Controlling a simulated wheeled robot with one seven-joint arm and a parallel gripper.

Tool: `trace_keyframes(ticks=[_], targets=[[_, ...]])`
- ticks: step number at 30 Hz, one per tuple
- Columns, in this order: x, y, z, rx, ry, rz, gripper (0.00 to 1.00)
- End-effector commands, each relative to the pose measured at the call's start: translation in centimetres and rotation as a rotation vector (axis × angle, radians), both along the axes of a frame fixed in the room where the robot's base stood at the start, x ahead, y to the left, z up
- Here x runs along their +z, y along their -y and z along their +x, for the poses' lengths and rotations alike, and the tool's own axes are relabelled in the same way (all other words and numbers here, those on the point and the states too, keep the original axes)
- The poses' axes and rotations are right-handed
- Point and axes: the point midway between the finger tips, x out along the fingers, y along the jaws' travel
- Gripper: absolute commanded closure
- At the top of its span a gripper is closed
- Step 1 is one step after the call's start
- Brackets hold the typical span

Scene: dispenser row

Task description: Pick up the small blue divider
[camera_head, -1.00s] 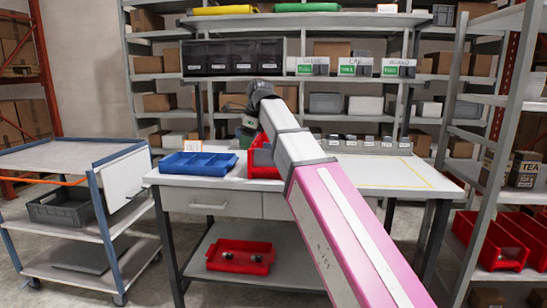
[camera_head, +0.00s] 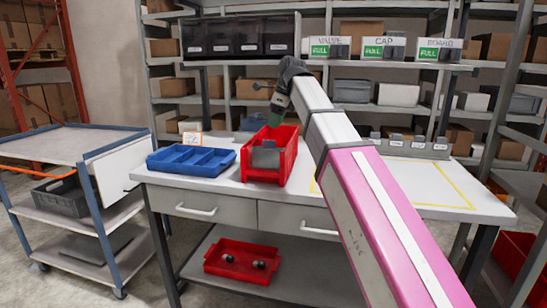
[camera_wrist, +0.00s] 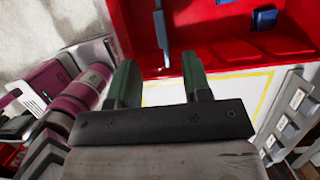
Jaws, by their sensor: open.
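A red bin (camera_head: 283,172) stands on the white table, with a grey panel (camera_head: 265,156) upright near its front. My gripper (camera_head: 277,112) is above the back part of this bin. In the wrist view my gripper (camera_wrist: 160,75) has its two green fingers apart with nothing between them. Beyond them is the red bin interior (camera_wrist: 215,20), with a small blue piece (camera_wrist: 265,19) in it at upper right. A thin grey-blue strip (camera_wrist: 161,32) shows in the bin ahead of the fingers; I cannot tell whether it is a divider. The blue piece is hidden in the head view.
A blue compartment tray (camera_head: 190,162) sits left of the bin. A row of grey labelled holders (camera_head: 410,147) lines the table's back right. The white table (camera_head: 400,190) is clear at right, with a yellow outline. A cart (camera_head: 60,145) stands at left.

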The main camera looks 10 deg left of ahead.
Motion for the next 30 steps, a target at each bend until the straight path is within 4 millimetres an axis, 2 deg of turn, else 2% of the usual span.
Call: trace_keyframes(ticks=[9, 17, 25, 30], targets=[[-4.1, -1.2, 0.0, 0.001, -0.002, -0.001, 0.55], [-5.6, -1.7, 0.2, 0.0, -0.001, 0.0, 0.55], [-8.9, -2.8, 0.4, 0.001, -0.002, -0.001, 0.55], [-9.7, -3.1, 0.4, 0.0, 0.0, 0.0, 0.55]])
